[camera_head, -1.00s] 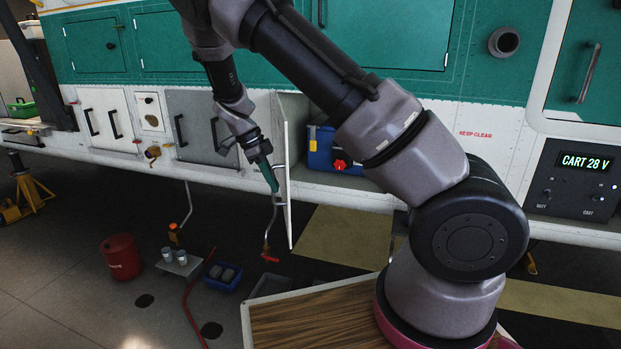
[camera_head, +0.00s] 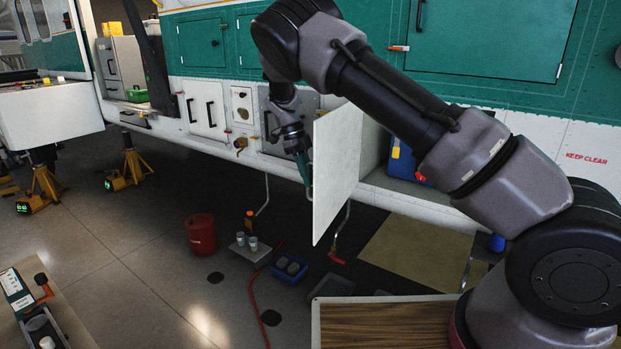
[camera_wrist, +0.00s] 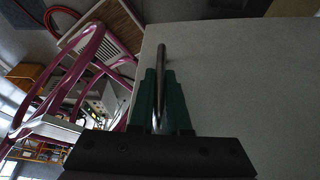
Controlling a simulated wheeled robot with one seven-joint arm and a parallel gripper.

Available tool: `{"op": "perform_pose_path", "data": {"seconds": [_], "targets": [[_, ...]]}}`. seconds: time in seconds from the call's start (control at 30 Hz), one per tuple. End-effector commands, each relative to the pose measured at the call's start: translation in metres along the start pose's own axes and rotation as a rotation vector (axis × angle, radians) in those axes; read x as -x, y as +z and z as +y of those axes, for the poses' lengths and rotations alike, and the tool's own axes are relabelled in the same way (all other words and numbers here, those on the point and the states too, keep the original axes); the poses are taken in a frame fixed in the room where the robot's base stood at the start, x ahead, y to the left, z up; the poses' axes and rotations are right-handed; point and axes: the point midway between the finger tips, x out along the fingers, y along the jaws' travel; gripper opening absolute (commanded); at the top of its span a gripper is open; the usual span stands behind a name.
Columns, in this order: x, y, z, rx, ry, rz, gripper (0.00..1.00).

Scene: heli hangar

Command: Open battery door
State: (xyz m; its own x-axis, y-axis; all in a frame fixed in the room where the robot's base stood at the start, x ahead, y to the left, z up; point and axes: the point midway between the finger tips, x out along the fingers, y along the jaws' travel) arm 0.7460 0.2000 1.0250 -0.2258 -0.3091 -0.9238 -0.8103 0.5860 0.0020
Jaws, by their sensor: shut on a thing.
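The battery door (camera_head: 338,168) is a flat pale panel standing swung out from the white lower side of the helicopter. The battery bay (camera_head: 376,150) behind it shows, with part of a blue battery (camera_head: 401,160) inside. My gripper (camera_head: 306,180) is at the left face of the door. In the wrist view my green fingers (camera_wrist: 160,103) are shut on the door handle (camera_wrist: 161,62), a thin metal bar. The door's panel (camera_wrist: 225,75) fills the right of that view. My arm hides part of the bay and battery.
On the floor below are a red bucket (camera_head: 201,234), a small stand with cups (camera_head: 250,246), a blue bin (camera_head: 289,267) and a red hose (camera_head: 263,300). Yellow jacks (camera_head: 130,165) stand at left. A wooden-topped surface (camera_head: 380,325) is in front. Open floor lies at left.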

Motion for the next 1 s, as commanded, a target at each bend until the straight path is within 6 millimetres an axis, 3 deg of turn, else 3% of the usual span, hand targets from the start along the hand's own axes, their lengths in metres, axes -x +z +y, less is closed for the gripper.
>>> {"op": "perform_pose_path", "data": {"seconds": [0.13,0.17,0.2,0.23,0.63,1.0], "targets": [[-0.001,0.0,0.001,0.001,0.002,0.001,0.0],[-0.001,0.0,0.001,0.002,0.002,0.001,0.26],[-0.001,0.0,0.001,0.002,0.002,0.001,0.42],[-0.001,0.0,0.001,0.002,0.002,0.001,0.45],[0.007,0.0,0.0,0.002,0.0,-0.002,0.45],[0.077,0.001,0.0,0.001,0.0,-0.003,0.45]]}}
